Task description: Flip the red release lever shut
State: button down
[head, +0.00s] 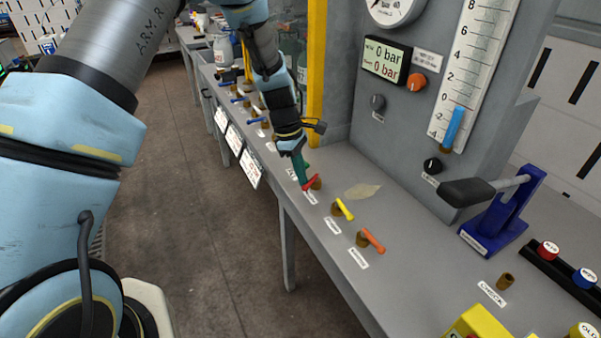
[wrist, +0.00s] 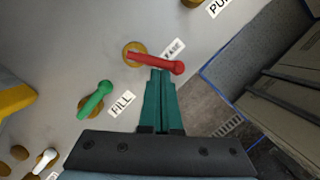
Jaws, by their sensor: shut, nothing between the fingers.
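The red release lever (wrist: 152,62) sits on a brass base (wrist: 132,50) on the grey bench. In the wrist view it points right, toward the bench edge, and it also shows in the head view (head: 310,184). My gripper (wrist: 160,72) is shut, with green fingers. Its fingertips are right beside the red lever's handle, touching or almost touching it; I cannot tell which. The fingers hide part of the label by the lever.
A green lever (wrist: 95,100) marked FILL stands beside the red one. A yellow lever (head: 344,209) and an orange lever (head: 372,240) stand nearer along the bench. A yellow post (head: 317,75) rises behind my gripper. A gauge panel (head: 395,130) stands at the right.

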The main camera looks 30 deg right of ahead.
jog(key=n, duration=0.1)
jog(key=s+n+p, duration=0.1)
jog(key=n, duration=0.1)
jog(key=s+n+h+p, duration=0.1)
jog(key=n, duration=0.1)
jog(key=shift+s+d+r+t, duration=0.1)
jog(key=shift+d+t, duration=0.1)
jog(key=shift+t, duration=0.2)
jog(key=shift+s+d+n+t+p, duration=0.2)
jog(key=shift+n+p, duration=0.1)
jog(key=shift+n, duration=0.4)
jog(key=shift+s+d+n+t+p, duration=0.1)
jog(key=shift+s+n+t+p, duration=0.15)
jog(key=shift+n, duration=0.45)
jog(key=shift+s+d+n+t+p, duration=0.15)
jog(key=shift+n+p, duration=0.2)
jog(key=shift+n, duration=0.35)
jog(key=shift+s+d+p, duration=0.15)
jog(key=shift+d+p, duration=0.05)
jog(key=shift+p, duration=0.1)
